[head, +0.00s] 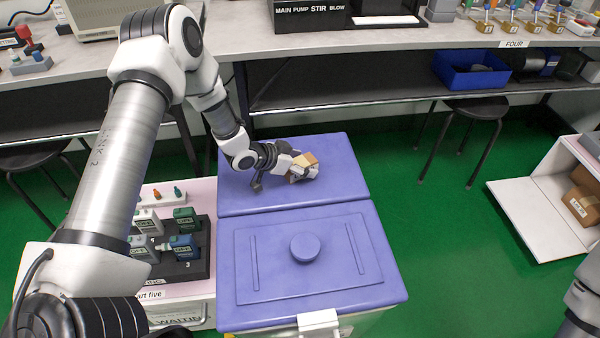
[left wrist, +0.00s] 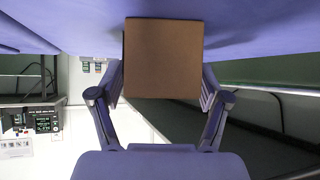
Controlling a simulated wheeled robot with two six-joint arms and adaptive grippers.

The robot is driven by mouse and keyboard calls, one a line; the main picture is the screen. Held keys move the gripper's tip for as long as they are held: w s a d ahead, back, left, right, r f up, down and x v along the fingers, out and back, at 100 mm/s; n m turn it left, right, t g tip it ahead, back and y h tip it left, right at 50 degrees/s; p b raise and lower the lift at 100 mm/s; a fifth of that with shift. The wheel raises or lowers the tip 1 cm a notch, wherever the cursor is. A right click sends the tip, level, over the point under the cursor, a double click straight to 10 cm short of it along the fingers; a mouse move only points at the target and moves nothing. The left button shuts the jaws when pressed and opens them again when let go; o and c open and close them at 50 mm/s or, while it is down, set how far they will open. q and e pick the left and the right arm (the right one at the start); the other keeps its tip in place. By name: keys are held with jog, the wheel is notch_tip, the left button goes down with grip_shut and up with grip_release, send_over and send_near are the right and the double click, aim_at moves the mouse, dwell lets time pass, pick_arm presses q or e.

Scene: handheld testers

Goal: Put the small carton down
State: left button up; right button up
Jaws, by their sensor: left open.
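The small brown carton (head: 308,159) rests on the rear part of the purple lid, as far as I can tell. My left gripper (head: 301,171) is open around it, reaching in from the left and partly hiding it. In the left wrist view the carton (left wrist: 163,58) stands between the two spread fingers of the gripper (left wrist: 161,88), with a narrow gap visible beside the right finger. My right gripper is out of view; only a piece of my right arm shows at the lower right.
The purple-lidded chest (head: 355,225) has a round knob (head: 305,249) on its front lid. An open white cabinet (head: 540,218) holding boxes is at right. A bench (head: 330,60) runs behind.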

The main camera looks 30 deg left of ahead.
pick_arm(q)
jog(key=shift+x, duration=0.95)
jog(key=shift+s, duration=0.1)
jog(key=shift+c, duration=0.7)
grip_shut()
